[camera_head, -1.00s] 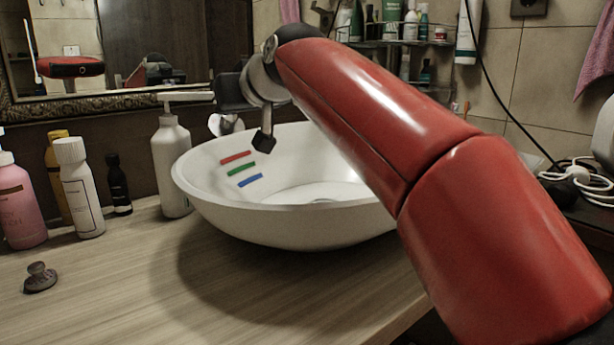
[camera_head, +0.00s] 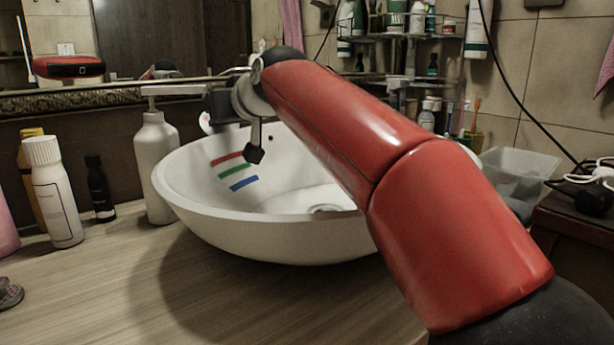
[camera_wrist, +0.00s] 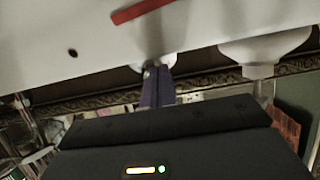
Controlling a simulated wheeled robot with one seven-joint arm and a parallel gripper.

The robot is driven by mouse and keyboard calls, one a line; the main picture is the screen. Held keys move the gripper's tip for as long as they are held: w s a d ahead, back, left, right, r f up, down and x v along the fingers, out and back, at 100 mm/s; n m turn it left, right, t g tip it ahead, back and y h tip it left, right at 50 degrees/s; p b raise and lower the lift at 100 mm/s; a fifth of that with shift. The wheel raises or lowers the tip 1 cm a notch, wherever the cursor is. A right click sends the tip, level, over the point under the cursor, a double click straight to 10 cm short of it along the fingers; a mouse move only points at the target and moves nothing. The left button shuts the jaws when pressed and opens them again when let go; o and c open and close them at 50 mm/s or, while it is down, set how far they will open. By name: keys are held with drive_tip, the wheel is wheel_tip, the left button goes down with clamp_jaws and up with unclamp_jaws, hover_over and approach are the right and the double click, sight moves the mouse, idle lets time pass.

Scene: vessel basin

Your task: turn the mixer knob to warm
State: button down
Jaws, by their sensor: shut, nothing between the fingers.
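A small pale rounded piece (camera_head: 206,122), apparently the mixer knob, shows behind the basin's back rim. My gripper (camera_wrist: 154,70) is shut and empty in the wrist view, its dark fingers pointing at a pale rounded thing (camera_wrist: 170,60) that seems to be the same knob. Fingertips and knob overlap there; I cannot tell whether they touch. The knob's markings and setting cannot be read. In the head view the gripper's dark body is just right of the knob, and its fingers are hidden.
The white basin (camera_head: 250,241), with red, green and blue stripes inside, stands on the wooden counter (camera_head: 110,290). A white pump bottle (camera_head: 157,170) stands close left of the knob, with other bottles further left. A mirror is behind. A clear tray (camera_head: 515,170) is at right.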

drive_tip(key=shift+w+a+f, duration=0.35)
drive_tip(key=shift+w+f, duration=0.15)
drive_tip(key=shift+f, duration=0.15)
drive_tip(key=shift+w+r, duration=0.15)
drive_tip(key=shift+d, duration=0.15)
idle(0.5)
drive_tip(key=shift+w+d, duration=0.35)
drive_tip(key=shift+d, duration=0.15)
drive_tip(key=shift+w+d, duration=0.35)
drive_tip(key=shift+w, duration=0.05)
idle(0.3)
